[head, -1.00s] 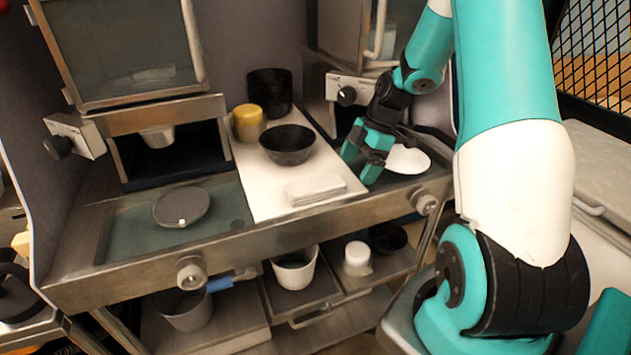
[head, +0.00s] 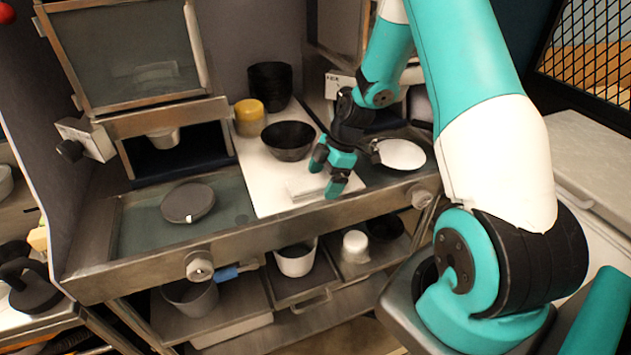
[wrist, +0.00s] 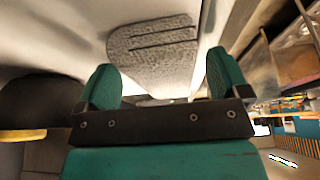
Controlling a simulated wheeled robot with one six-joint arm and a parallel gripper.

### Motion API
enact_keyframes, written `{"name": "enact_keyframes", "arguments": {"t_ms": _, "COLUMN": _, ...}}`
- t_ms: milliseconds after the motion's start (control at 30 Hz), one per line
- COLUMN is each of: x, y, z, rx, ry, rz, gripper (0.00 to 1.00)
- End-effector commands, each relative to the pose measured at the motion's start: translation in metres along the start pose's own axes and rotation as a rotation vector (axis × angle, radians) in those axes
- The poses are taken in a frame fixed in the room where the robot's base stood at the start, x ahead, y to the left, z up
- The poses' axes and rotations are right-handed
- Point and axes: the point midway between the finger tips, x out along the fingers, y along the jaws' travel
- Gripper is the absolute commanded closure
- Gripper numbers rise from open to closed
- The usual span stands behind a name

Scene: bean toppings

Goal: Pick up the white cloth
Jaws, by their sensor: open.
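The white cloth (head: 303,188) lies folded flat on the white board near the front edge of the counter. In the wrist view it shows as a textured folded cloth (wrist: 150,43) ahead, between and beyond the fingertips. My gripper (head: 327,174) is open, beside the cloth's right end in the head view. In the wrist view nothing is between the two green fingers (wrist: 163,78). The gap between fingers and cloth is hard to judge, and the gripper hides part of the cloth's right end.
A white plate-like pan (head: 401,154) lies to the right. A round grey lid (head: 188,203) lies left. The cabinet stands at the back.

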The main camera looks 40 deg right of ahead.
Motion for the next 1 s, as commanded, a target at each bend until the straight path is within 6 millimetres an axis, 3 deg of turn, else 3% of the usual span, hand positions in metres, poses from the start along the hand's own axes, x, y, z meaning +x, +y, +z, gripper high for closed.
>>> {"name": "enact_keyframes", "arguments": {"t_ms": 67, "x": 0.0, "y": 0.0, "z": 0.0, "rx": 0.0, "ry": 0.0, "rz": 0.0, "gripper": 0.09}}
{"name": "enact_keyframes", "arguments": {"t_ms": 300, "x": 0.0, "y": 0.0, "z": 0.001, "rx": 0.0, "ry": 0.0, "rz": 0.0, "gripper": 0.6}}
{"name": "enact_keyframes", "arguments": {"t_ms": 733, "x": -0.008, "y": 0.001, "z": -0.002, "rx": 0.0, "ry": 0.0, "rz": 0.001, "gripper": 0.6}}
{"name": "enact_keyframes", "arguments": {"t_ms": 867, "x": -0.023, "y": 0.001, "z": -0.009, "rx": -0.002, "ry": -0.001, "rz": 0.004, "gripper": 0.6}}
{"name": "enact_keyframes", "arguments": {"t_ms": 1000, "x": -0.054, "y": 0.001, "z": -0.021, "rx": -0.004, "ry": -0.002, "rz": 0.008, "gripper": 0.6}}
